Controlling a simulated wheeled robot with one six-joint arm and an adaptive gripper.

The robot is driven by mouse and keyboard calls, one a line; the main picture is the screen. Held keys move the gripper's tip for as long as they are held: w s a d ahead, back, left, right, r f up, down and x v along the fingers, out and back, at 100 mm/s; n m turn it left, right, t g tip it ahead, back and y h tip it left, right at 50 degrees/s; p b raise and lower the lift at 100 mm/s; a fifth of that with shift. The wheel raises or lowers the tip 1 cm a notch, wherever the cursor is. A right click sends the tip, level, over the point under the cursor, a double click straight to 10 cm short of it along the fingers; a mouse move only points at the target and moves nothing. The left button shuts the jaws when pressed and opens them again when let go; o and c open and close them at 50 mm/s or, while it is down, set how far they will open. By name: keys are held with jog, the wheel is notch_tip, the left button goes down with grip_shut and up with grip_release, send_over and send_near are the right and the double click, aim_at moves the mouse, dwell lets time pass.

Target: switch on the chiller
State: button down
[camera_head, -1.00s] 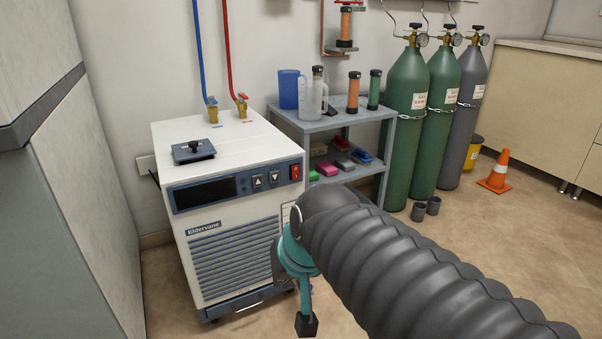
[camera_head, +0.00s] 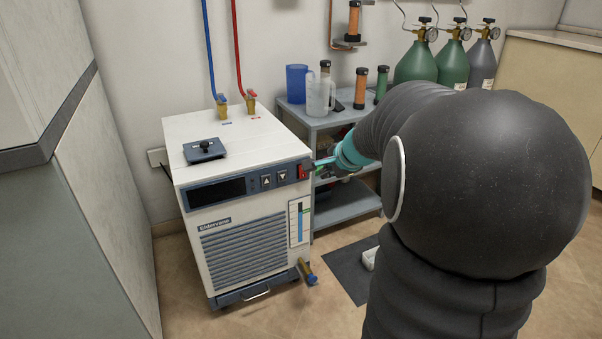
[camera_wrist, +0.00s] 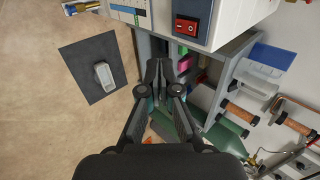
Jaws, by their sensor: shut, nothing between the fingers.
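The chiller (camera_head: 255,250) is a white cabinet labelled Eldervane, with a front grille and a dark, blank display (camera_head: 215,193). Its red rocker switch (camera_head: 304,171) is at the upper right of the front panel, beside two arrow buttons. The switch shows clearly in the wrist view (camera_wrist: 187,27). My gripper (camera_wrist: 158,68) is shut and empty, its fingertips below and left of the switch in that view. In the head view my gripper (camera_head: 318,163) is at the panel's right edge, overlapping the switch's side; I cannot tell if it touches.
A grey shelf (camera_head: 345,205) with bottles and coloured boxes stands right of the chiller. A dark mat (camera_head: 345,270) with a white object lies on the floor. Gas cylinders (camera_head: 416,65) stand behind. A brass valve (camera_head: 308,273) sticks out from the chiller's lower right.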

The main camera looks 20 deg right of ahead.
jog(key=shift+w+r+x, duration=0.25)
jog(key=shift+w+x, duration=0.05)
jog(key=shift+x, duration=1.9)
jog(key=shift+w+r+x, duration=0.25)
jog(key=shift+r+x, duration=0.05)
jog(key=shift+x, duration=1.85)
jog(key=shift+w+r+x, duration=0.25)
jog(key=shift+w+x, duration=0.05)
jog(key=shift+x, duration=1.9)
jog(key=shift+f+b, duration=0.15)
jog(key=shift+b, duration=0.45)
